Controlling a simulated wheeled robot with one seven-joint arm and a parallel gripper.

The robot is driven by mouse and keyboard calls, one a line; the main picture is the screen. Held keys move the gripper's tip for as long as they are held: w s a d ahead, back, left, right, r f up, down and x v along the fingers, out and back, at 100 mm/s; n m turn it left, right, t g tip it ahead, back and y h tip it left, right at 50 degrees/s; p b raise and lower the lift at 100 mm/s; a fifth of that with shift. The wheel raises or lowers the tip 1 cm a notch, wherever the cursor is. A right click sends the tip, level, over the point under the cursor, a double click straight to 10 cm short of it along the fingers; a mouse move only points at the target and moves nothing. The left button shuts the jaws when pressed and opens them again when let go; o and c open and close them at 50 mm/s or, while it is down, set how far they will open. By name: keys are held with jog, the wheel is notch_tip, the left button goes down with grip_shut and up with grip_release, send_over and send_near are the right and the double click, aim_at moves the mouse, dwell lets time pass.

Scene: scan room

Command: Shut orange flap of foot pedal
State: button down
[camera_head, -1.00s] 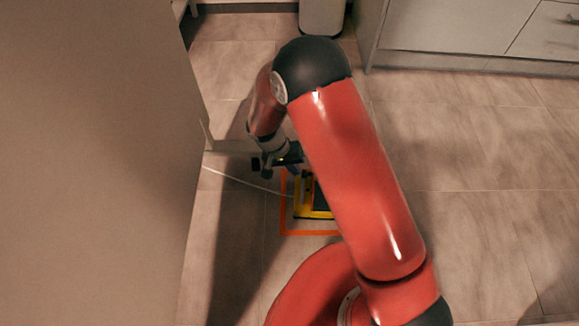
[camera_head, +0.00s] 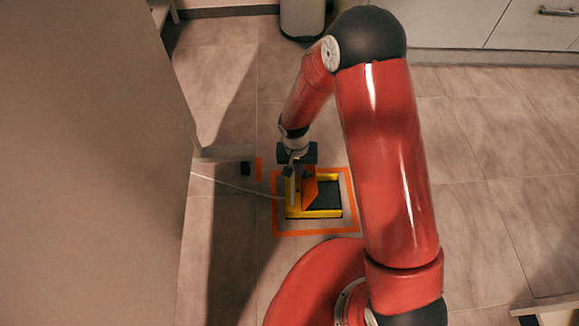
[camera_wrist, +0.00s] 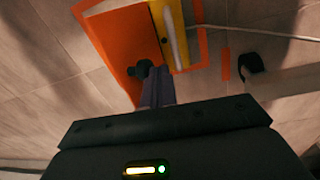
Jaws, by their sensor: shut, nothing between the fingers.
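The yellow foot pedal (camera_head: 321,213) lies on the floor inside an orange outlined square. Its orange flap (camera_head: 310,188) stands raised, with the dark inside of the pedal open to its right. In the wrist view the flap (camera_wrist: 118,45) is a broad orange panel beside the yellow frame (camera_wrist: 174,28). My gripper (camera_head: 290,173) is shut and empty, pointing down at the left, far side of the flap. In the wrist view its fingertips (camera_wrist: 147,70) overlap the flap's lower edge; I cannot tell whether they touch it.
The orange floor outline (camera_head: 317,232) surrounds the pedal. A white cable (camera_head: 235,185) runs left from it. A large beige panel (camera_head: 90,160) fills the left side, with a small black block (camera_head: 246,168) by its foot. Open tiled floor (camera_head: 460,150) lies to the right.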

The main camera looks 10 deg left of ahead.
jog(key=w+d+f+y, duration=0.1)
jog(key=d+f+y, duration=0.1)
jog(key=d+y, duration=0.1)
jog(key=d+f+g+y+b, duration=0.1)
jog(key=d+f+y, duration=0.2)
jog(key=d, duration=0.3)
jog(key=w+d+f+g+y, duration=0.1)
jog(key=d+f+y, duration=0.1)
jog(key=d+y, duration=0.2)
jog(key=shift+w+d+f, duration=0.25)
jog(key=shift+w+d, duration=0.1)
jog(key=shift+d, duration=0.05)
jog(key=shift+w+d+f+b, duration=0.1)
jog(key=shift+d+f+b, duration=0.2)
jog(key=shift+f+b, duration=0.2)
jog(key=shift+d+f+b, duration=0.3)
jog(key=shift+f+b, duration=0.05)
jog(key=shift+f, duration=0.25)
jog(key=shift+d+f, duration=0.1)
jog(key=shift+f, duration=0.1)
jog(key=shift+s+a+f+b, duration=0.2)
jog(key=shift+a+f+b, duration=0.1)
jog(key=shift+a, duration=0.4)
jog(key=d+f+p+v, duration=0.1)
jog(key=p+v, duration=0.2)
jog(key=v, duration=1)
jog(key=shift+w+p, duration=0.35)
